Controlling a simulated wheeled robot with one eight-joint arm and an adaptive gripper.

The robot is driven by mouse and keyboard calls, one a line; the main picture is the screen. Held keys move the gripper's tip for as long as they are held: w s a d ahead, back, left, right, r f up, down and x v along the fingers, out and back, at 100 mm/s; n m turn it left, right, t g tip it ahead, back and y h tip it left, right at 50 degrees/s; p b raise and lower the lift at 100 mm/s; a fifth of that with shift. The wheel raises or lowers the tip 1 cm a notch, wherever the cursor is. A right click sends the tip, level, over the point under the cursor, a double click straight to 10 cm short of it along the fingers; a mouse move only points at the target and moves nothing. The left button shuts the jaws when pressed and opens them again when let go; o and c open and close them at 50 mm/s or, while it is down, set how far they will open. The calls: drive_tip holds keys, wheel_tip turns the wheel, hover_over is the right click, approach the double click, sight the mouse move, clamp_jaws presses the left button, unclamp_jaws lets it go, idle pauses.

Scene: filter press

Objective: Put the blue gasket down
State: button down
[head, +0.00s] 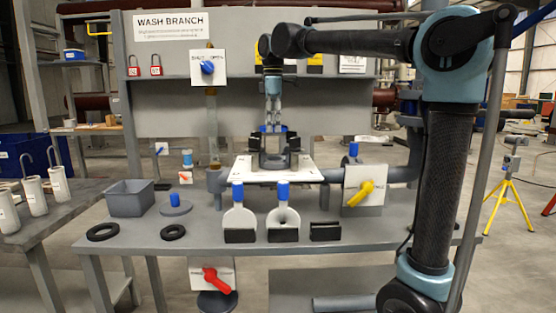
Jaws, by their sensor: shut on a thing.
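My gripper (273,152) is in the middle of the head view, pointing down over the white plate (254,176) on the bench's pipework. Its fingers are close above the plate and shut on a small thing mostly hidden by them. A blue patch shows at the top of the fingers; I cannot tell whether it belongs to the held thing or to the gripper. No separate blue ring is clear in view. I cannot tell whether the held thing touches the plate.
Two black rings (103,232) (173,232), a grey bin (131,199) and a blue-handled disc (175,208) are on the bench's left. Two blue-topped plates (238,219) (284,219) stand in front. A yellow-handled valve (361,192) is at right. The bench's front edge is clear.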

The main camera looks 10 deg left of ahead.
drive_tip(key=shift+w+d, duration=0.1)
drive_tip(key=shift+w, duration=0.1)
drive_tip(key=shift+f, duration=5)
drive_tip(key=c, duration=1.4)
unclamp_jaws()
drive_tip(key=shift+f, duration=0.1)
drive_tip(key=shift+o, duration=0.2)
wheel_tip(320, 180, up, 12)
drive_tip(key=shift+r, duration=0.1)
